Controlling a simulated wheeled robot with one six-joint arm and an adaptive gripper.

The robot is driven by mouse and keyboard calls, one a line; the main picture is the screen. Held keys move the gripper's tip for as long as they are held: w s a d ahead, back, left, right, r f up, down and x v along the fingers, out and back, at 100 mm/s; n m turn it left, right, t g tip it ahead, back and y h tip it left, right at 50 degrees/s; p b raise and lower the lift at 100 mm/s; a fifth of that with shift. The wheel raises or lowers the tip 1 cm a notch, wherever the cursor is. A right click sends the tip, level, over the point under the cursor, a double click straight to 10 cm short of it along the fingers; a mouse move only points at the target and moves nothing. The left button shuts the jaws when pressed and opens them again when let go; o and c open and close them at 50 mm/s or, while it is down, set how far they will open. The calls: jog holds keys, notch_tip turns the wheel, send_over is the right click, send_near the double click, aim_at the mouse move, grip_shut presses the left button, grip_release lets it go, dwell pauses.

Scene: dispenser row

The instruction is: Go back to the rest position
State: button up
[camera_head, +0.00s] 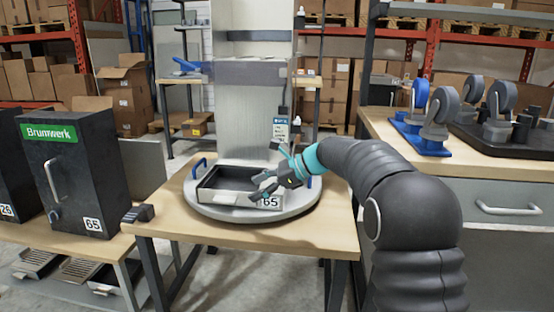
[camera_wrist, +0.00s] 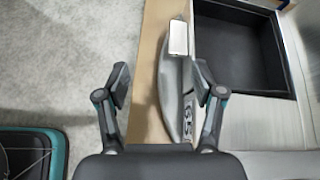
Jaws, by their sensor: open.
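My gripper (camera_head: 262,187) is open and empty in the head view, in front of a grey tray (camera_head: 212,196) marked 65. The tray sits on a round grey turntable (camera_head: 201,212) on a wooden table. In the wrist view my two fingers stand wide apart (camera_wrist: 160,88) with nothing held between them. The turntable rim (camera_wrist: 172,105) and the table edge show below them, and the dark inside of the tray (camera_wrist: 238,45) lies at the upper right. The tray looks empty. My gripper hides part of its right side in the head view.
A black Brumwerk box (camera_head: 75,165) marked 65 stands on the left. A small dark block (camera_head: 138,213) lies at the table's left edge. A grey column (camera_head: 254,110) rises behind the tray. A right-hand bench holds blue-based wheeled devices (camera_head: 418,140).

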jog(key=s+d+r+n+t+h, duration=0.1)
jog(key=s+d+n+h, duration=0.25)
jog(key=s+d, duration=0.55)
jog(key=s+d+r+n+t+h, duration=0.1)
jog(key=s+d+n+h, duration=0.3)
jog(key=s, duration=0.9)
jog(key=s+d+f+n+h, duration=0.1)
jog(key=s+d+f+n, duration=0.1)
jog(key=s, duration=0.4)
jog(key=s+d+f+n+t+h, duration=0.1)
jog(key=s+d+f+n+h, duration=0.1)
jog(key=s+d, duration=0.4)
jog(key=s+d+f+n+t+h, duration=0.1)
jog(key=s+d+f+n, duration=0.2)
jog(key=s+d+n, duration=0.1)
jog(key=shift+s+d+f+n, duration=0.2)
jog(key=shift+s+f+n, duration=0.15)
jog(key=shift+s+n, duration=0.5)
jog(key=shift+s, duration=0.15)
